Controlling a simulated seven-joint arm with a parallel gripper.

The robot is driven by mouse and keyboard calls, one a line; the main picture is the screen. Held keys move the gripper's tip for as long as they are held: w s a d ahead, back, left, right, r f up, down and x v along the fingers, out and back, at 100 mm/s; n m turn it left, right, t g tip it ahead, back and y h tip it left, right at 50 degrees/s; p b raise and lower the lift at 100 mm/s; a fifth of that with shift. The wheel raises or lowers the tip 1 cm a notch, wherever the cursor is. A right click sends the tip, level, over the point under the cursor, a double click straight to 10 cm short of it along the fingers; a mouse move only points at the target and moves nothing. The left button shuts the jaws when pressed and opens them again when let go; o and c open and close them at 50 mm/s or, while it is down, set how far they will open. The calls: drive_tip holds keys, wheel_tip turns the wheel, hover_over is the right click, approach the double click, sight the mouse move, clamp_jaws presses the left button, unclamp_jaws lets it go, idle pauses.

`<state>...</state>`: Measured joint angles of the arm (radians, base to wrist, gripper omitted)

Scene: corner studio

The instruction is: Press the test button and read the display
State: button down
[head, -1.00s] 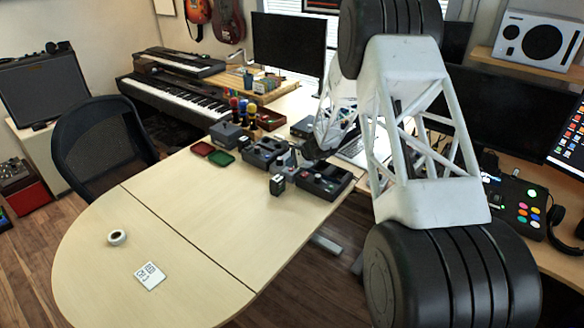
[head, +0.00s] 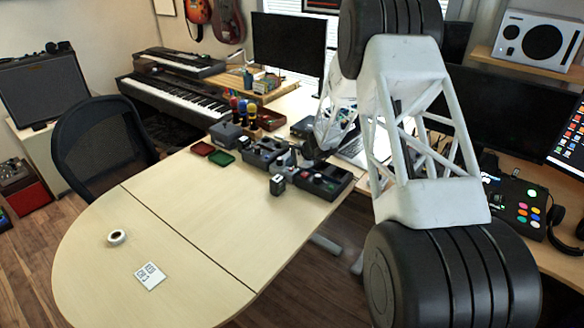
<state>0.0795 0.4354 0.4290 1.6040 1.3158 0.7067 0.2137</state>
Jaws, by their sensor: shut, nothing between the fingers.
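A dark open-topped box or panel (head: 324,183) stands near the far right edge of the light wood table, with small coloured parts on it. The test button and the display are too small to make out from this view. My gripper (head: 309,157) is small and dark at the end of my white arm, just above and behind this panel. It is shut and empty. I cannot tell whether it touches anything. A small dark block with a light face (head: 277,185) stands in front of the panel.
Dark bins (head: 262,152), a red tray (head: 202,149) and a green tray (head: 222,158) stand left of the panel. A tape roll (head: 117,237) and a printed card (head: 150,275) lie on the otherwise clear near table. A chair (head: 103,148) stands at the left.

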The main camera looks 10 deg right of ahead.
sight(291, 170)
drive_tip(key=shift+f, duration=0.45)
idle(0.7)
drive_tip(key=shift+r, duration=0.55)
idle(0.4)
drive_tip(key=shift+r, duration=2.9)
drive_tip(key=shift+r, duration=0.1)
